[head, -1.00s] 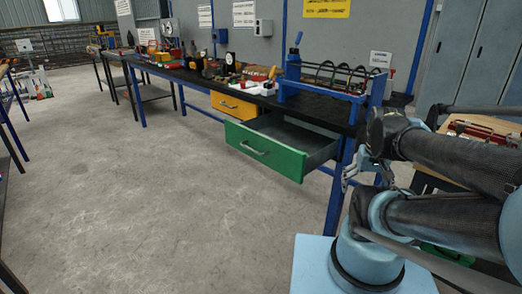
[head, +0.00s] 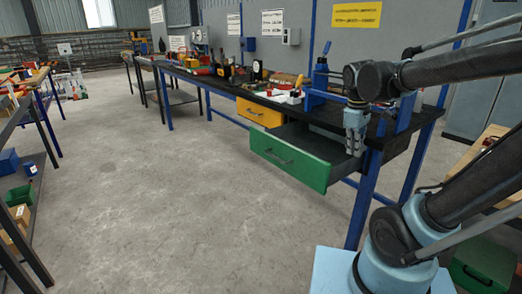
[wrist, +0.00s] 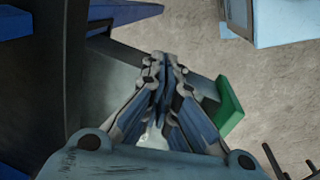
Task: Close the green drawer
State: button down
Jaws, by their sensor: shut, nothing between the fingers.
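The green drawer (head: 288,160) stands pulled out below the dark top of the blue-legged workbench (head: 222,84). Its green front has a bar handle (head: 279,157) and its dark inside shows from above. My gripper (head: 355,148) points down near the right rear side of the drawer, by the bench edge. In the wrist view my gripper (wrist: 162,62) has its fingers together with nothing between them. The green drawer front (wrist: 229,106) shows just right of the fingers there. I cannot tell whether the gripper touches the drawer.
A yellow drawer (head: 259,112) sits under the bench left of the green one. Tools and a blue rack (head: 320,98) stand on the bench top. A blue bench leg (head: 362,200) is close below my gripper. The floor (head: 180,210) in front of the drawer is clear.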

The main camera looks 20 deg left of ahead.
aim_at(260, 148)
jog(key=w+a+r+n, duration=0.2)
jog(key=a+n, duration=0.2)
jog(key=a, duration=0.5)
jog(key=w+a+r+n, duration=0.1)
jog(key=w+a+n, duration=0.3)
jog(key=a, duration=0.6)
jog(key=s+a+f+n+t+h, duration=0.1)
jog(key=s+a+n, duration=0.25)
jog(key=a, duration=0.65)
jog(key=s+a+f+n+t, duration=0.1)
jog(key=s+a+n, duration=0.3)
jog(key=a, duration=0.6)
jog(key=shift+n, duration=0.55)
jog(key=shift+w+d+f, duration=0.75)
jog(key=shift+w+f, duration=0.5)
jog(key=shift+f, duration=0.25)
jog(key=shift+w+d+f, duration=0.7)
jog(key=shift+w+f, duration=0.5)
jog(key=shift+f, duration=0.3)
jog(key=shift+w+d+f, duration=0.75)
jog(key=shift+w+f, duration=0.5)
jog(key=shift+f, duration=0.25)
